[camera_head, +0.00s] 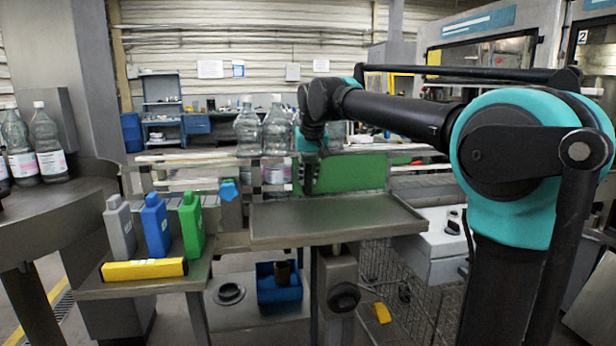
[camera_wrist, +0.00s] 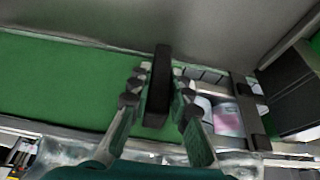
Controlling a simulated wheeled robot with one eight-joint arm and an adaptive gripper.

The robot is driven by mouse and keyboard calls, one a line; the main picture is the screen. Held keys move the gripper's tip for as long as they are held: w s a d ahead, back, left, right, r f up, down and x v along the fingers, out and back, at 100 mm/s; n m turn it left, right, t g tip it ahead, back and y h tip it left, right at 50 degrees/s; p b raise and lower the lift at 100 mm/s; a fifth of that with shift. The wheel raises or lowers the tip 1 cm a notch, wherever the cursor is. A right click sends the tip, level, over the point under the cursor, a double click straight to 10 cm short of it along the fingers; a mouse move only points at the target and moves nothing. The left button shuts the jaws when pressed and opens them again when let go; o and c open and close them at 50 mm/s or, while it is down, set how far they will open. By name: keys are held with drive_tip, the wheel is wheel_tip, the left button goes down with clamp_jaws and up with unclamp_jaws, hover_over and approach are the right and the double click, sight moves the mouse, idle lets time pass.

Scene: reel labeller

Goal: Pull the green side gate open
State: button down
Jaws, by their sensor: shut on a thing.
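The green side gate (camera_head: 355,173) is a flat panel behind the grey tray, left of my forearm in the head view. In the wrist view its green face (camera_wrist: 60,88) fills the left side. A black upright handle (camera_wrist: 160,80) stands near the gate's edge. My gripper (camera_wrist: 158,92) is shut on this handle, one finger on each side. In the head view my gripper (camera_head: 308,165) hangs at the gate's left end, and the handle's grip is hard to make out there.
A grey tray (camera_head: 335,222) stands in front of the gate. Clear bottles (camera_head: 276,130) stand behind the rail. A side table at left holds grey, blue and green (camera_head: 191,225) containers and a yellow bar (camera_head: 144,269). In the wrist view, a labelled bottle (camera_wrist: 228,120) shows beside the gate's edge.

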drive_tip(key=w+d, duration=0.4)
drive_tip(key=d, duration=0.9)
drive_tip(key=w+d, duration=0.3)
drive_tip(key=d, duration=1.1)
drive_tip(key=shift+w+d, duration=0.25)
drive_tip(key=shift+w, duration=0.15)
drive_tip(key=c, duration=1.4)
unclamp_jaws()
drive_tip(key=v, duration=1.2)
